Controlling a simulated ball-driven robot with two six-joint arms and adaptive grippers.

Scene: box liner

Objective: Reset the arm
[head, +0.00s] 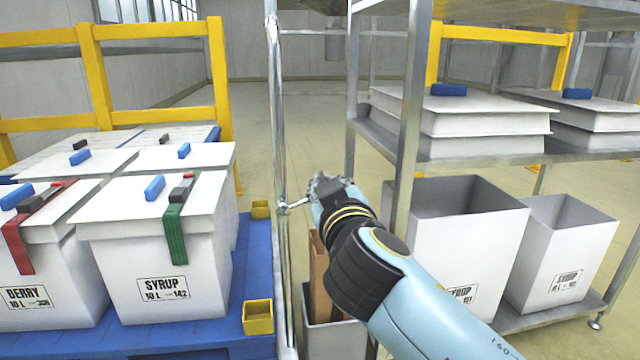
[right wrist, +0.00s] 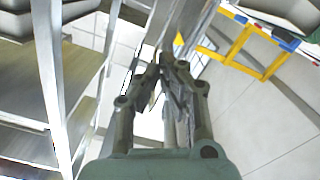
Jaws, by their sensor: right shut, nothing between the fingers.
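My right arm (head: 410,275) is light blue with a black wrist and comes in from the lower right of the head view. Its gripper (head: 322,182) points away from me, close by a grey metal post (head: 276,120) and left of the shelf rack's upright. In the right wrist view the gripper's two fingers (right wrist: 172,66) come together, shut with nothing between them. A metal post shows behind the fingertips; I cannot tell whether they touch it. My left gripper is in neither view.
White lidded boxes (head: 165,240) stand on a blue pallet (head: 240,325) at left. A metal rack (head: 408,130) with stacked lids (head: 465,135) and open white bins (head: 465,245) stands at right. A grey bin (head: 335,335) holding brown board is below my wrist. Open floor lies beyond.

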